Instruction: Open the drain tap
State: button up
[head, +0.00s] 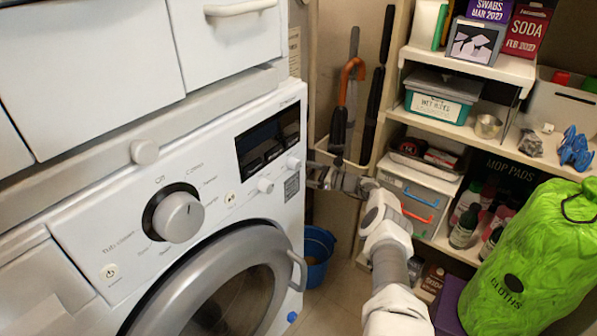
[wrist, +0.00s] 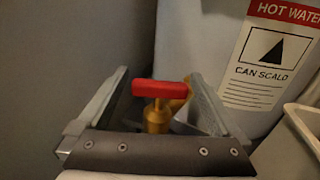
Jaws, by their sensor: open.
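The drain tap shows in the wrist view, with a red T-shaped handle (wrist: 158,88) lying roughly crosswise on a brass body (wrist: 157,119). My gripper (wrist: 158,76) is open, with one finger to the left of the handle and one to the right. The handle appears between the fingers, with a gap on its left and its right end close to the right finger. I cannot tell whether they touch. In the head view my gripper (head: 318,178) reaches beside the washing machine's right edge; the tap is hidden there.
A pale tank (wrist: 205,40) with a hot water warning label (wrist: 268,60) stands behind the tap. In the head view are the washing machine (head: 110,235), shelves (head: 480,64), a blue bucket (head: 318,255) and a green bag (head: 535,255) near my arm.

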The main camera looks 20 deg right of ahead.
jog(key=p+v, duration=0.1)
jog(key=v, duration=0.6)
jog(key=shift+d, duration=0.15)
jog(key=shift+s, duration=0.15)
